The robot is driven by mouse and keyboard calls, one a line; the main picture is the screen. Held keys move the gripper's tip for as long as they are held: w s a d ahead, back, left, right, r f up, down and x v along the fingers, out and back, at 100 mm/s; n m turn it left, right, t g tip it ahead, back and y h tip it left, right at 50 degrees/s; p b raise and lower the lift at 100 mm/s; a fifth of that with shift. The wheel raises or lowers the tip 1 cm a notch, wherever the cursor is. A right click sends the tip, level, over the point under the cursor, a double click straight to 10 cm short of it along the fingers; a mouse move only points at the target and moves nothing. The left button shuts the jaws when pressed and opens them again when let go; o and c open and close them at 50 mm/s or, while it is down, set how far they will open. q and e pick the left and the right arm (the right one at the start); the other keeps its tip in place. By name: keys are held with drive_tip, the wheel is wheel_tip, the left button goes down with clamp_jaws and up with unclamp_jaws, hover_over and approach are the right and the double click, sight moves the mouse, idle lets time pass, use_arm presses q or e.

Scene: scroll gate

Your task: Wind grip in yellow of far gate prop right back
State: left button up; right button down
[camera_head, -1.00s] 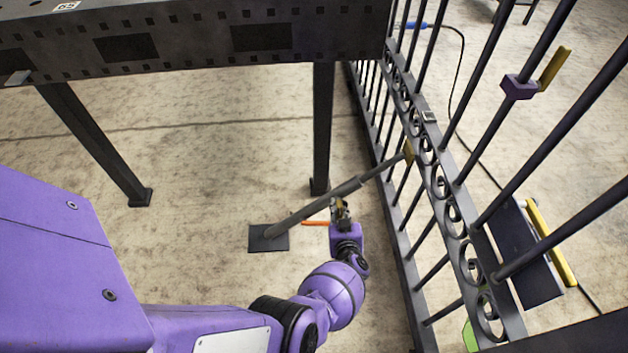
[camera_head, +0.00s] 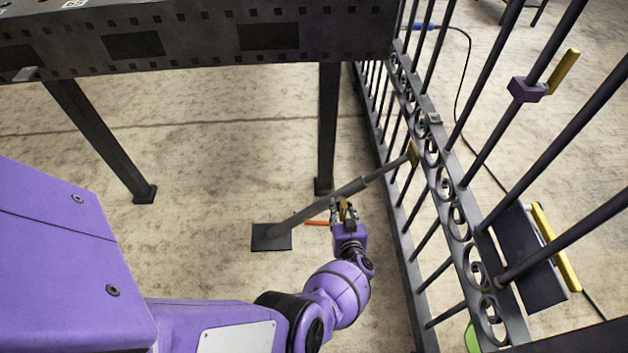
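A short orange bar (camera_head: 317,223) sticks out beside the prop, low down, and reaches toward my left gripper. My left gripper (camera_head: 343,206) is low beside the prop, between it and the gate. A small yellow piece (camera_head: 347,212), likely the prop's grip, shows between its fingers. The fingers partly hide it, and I cannot tell whether they are closed on it. My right gripper is out of view.
A dark perforated table (camera_head: 200,38) on legs stands at the back left. The scrolled gate bars rise close on the right. A purple latch with a yellow handle (camera_head: 562,70) and a dark plate with a yellow bar (camera_head: 556,247) are on the gate. Open floor lies left of the prop.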

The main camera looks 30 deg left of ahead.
use_arm(q)
drive_tip(key=shift+w+d+r, duration=0.1)
drive_tip(key=shift+w+d, duration=0.05)
drive_tip(key=shift+s+d+r, duration=0.1)
drive_tip(key=shift+s+d, duration=0.2)
drive_tip(key=shift+s, duration=0.1)
drive_tip(key=v, duration=0.6)
drive_tip(key=shift+s, duration=0.25)
drive_tip(key=shift+s, duration=0.1)
